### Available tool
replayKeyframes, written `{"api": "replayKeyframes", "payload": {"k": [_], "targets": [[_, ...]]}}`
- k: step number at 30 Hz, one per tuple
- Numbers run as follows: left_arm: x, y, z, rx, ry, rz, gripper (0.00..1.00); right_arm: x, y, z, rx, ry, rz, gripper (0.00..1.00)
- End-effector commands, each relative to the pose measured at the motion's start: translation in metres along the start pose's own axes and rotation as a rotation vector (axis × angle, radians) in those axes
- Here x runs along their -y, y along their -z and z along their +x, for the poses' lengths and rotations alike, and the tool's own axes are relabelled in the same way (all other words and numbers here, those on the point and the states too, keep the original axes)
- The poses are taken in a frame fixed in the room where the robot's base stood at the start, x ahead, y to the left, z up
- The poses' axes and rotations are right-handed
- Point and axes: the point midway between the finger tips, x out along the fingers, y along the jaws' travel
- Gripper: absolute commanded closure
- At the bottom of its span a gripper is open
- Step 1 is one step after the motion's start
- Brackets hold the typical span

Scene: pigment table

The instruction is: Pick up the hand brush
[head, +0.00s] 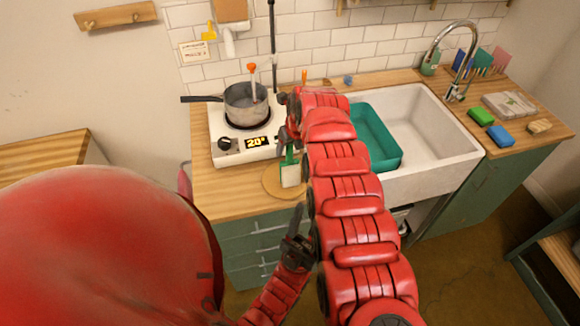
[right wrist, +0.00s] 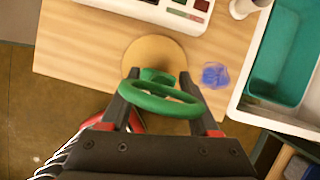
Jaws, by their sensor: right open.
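The hand brush (head: 291,170) has a green handle and a pale lower part. In the head view it appears upright on a round wooden board (head: 270,184) at the counter's front edge, partly hidden by my right arm. In the right wrist view its green loop handle (right wrist: 160,101) lies between the open fingers of my right gripper (right wrist: 158,80); I cannot tell whether they touch it. In the head view my right gripper is mostly hidden by its arm. My left gripper (head: 297,225) is low in front of the drawers, apart from the brush; its jaw state is unclear.
A hot plate (head: 228,152) with a grey saucepan (head: 243,106) stands behind the brush. A sink (head: 428,120) with a teal basin (head: 376,140) is to the right. A blue tangled item (right wrist: 214,75) lies near the board. Sponges (head: 500,136) lie at far right.

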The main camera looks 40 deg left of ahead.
Motion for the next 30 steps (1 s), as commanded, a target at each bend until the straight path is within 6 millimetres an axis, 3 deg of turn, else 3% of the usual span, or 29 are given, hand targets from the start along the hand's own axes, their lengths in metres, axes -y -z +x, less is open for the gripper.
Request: {"api": "replayKeyframes", "payload": {"k": [8,19,30], "targets": [[0.0,0.0,0.0003,0.0,0.0,0.0,0.5,-0.0009,-0.0001,0.0017,0.001,-0.001,-0.001,0.38],[0.0,0.0,0.0003,0.0,0.0,0.0,0.5,-0.0007,-0.0002,0.0015,0.001,-0.001,-0.001,1.0],[0.0,0.0,0.0003,0.0,0.0,0.0,0.5,-0.0007,-0.0004,0.0013,0.001,-0.001,-0.001,1.0]]}}
